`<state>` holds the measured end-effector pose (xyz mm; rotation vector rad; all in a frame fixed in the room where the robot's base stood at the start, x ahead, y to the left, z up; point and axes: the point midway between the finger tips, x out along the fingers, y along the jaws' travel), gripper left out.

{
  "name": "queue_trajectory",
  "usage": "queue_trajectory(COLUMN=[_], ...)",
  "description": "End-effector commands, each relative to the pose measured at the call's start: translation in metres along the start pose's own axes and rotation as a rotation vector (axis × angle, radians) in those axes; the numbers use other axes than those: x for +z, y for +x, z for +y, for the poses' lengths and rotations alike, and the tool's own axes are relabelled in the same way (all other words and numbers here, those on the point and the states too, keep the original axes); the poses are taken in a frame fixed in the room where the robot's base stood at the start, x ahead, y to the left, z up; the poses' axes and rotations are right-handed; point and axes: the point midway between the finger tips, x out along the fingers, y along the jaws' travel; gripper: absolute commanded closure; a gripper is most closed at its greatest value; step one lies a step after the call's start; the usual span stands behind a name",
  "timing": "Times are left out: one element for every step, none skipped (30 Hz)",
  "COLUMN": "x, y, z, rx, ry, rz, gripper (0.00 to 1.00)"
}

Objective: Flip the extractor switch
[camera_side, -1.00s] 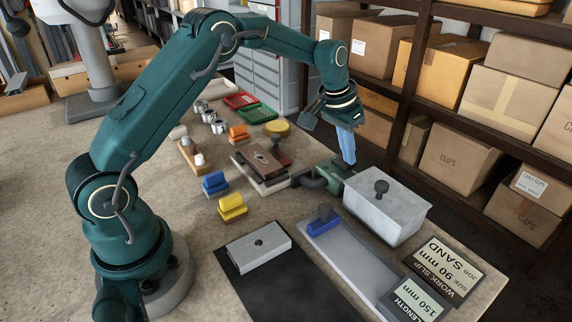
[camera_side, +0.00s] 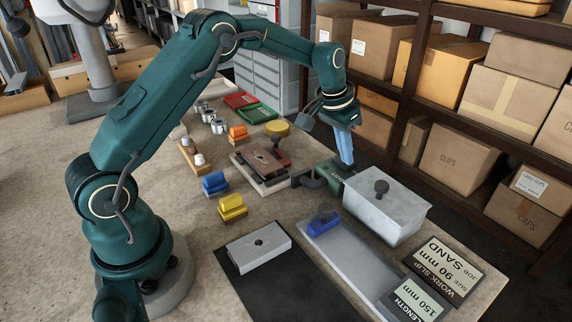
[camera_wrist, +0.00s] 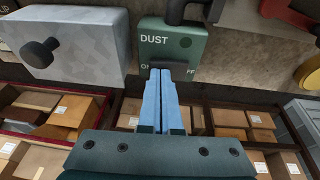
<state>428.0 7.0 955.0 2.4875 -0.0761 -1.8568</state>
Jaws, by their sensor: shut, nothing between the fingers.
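The extractor switch is a green box marked DUST (camera_wrist: 188,44) at the top middle of the wrist view. Its dark toggle (camera_wrist: 180,68) lies between the ON and OFF marks, and a small dark green lamp shows above. In the side view the green box (camera_side: 327,171) stands at the table's far edge, partly behind my gripper. My gripper (camera_wrist: 165,71) is shut and empty, its blue fingers side by side. The fingertips overlap the toggle in the wrist view; I cannot tell whether they touch it. The gripper (camera_side: 346,167) also points down at the box in the side view.
A grey lidded box (camera_side: 388,212) with a dark knob stands close to the switch. A dark hose (camera_side: 309,181) joins the green box. A grey tray (camera_side: 350,258) holds a blue block (camera_side: 323,222). Shelves with cartons (camera_side: 457,160) rise behind.

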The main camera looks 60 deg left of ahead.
Motion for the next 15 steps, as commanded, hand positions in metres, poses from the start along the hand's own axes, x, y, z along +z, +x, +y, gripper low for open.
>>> queue_trajectory(x=[0.0,-0.0001,-0.0002,-0.0003,-0.0004,-0.0004,-0.0004,-0.0005,-0.0005,-0.0005,-0.0006,-0.0007,-0.001,-0.0016,-0.0026], y=[-0.0006,-0.001,-0.0013,-0.0014,-0.0015,-0.0016,-0.0016,-0.0016,-0.0016,-0.0017,-0.0017,-0.002,-0.0026,-0.0037,-0.006], z=[-0.0029,-0.0036,-0.0043,-0.0045,-0.0046,-0.0045,-0.0044,-0.0043,-0.0042,-0.0042,-0.0041,-0.0041,-0.0042,-0.0043,-0.0047], rx=[-0.001,-0.001,-0.001,-0.001,0.0,0.0,0.0,0.0,0.0,0.0,0.0,0.0,0.0,0.0,0.0], ry=[-0.001,-0.001,-0.001,0.0,0.0,0.0,0.0,0.0,0.0,0.0,0.0,0.0,0.0,0.0,0.0], rz=[0.0,0.0,0.0,0.0,0.0,0.0,0.0,0.001,0.001,0.001,0.001,0.001,0.002,0.003,0.004], gripper=[1.0,1.0,1.0,1.0,1.0,1.0,1.0,1.0,1.0,1.0,1.0,1.0,1.0,1.0,1.0])
